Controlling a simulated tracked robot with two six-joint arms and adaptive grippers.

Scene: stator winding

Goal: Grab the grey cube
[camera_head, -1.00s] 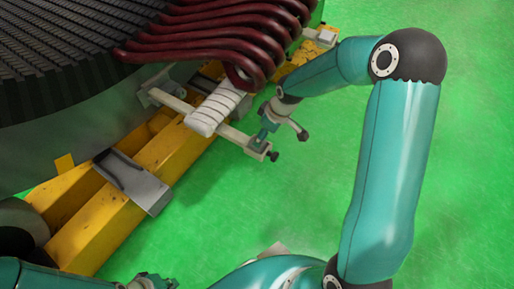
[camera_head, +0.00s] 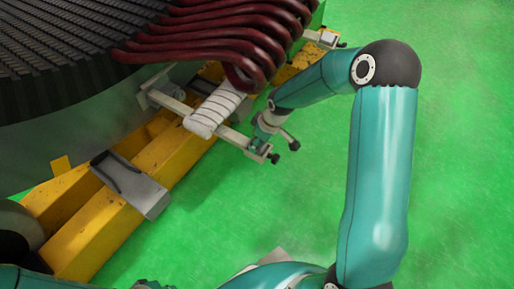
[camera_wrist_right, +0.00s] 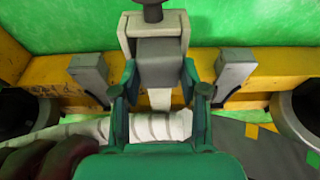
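The grey cube (camera_wrist_right: 160,58) sits at the end of a pale metal bar in the right wrist view. My right gripper (camera_wrist_right: 160,72) has its two green fingers on either side of the cube, open around it; firm contact on both sides cannot be made out. In the head view the right gripper (camera_head: 262,146) is at the outer end of the bar (camera_head: 234,137), low beside the white-wrapped coil end, and hides most of the cube. Only the top edge of my left gripper (camera_head: 152,285) shows at the bottom of the head view; its fingers are cut off.
The large dark stator (camera_head: 70,60) fills the upper left, with dark red coils (camera_head: 215,35) and a white-wrapped end (camera_head: 212,112) close to the right gripper. A yellow frame (camera_head: 100,215) with a grey bracket (camera_head: 135,185) runs below. The green floor at right is clear.

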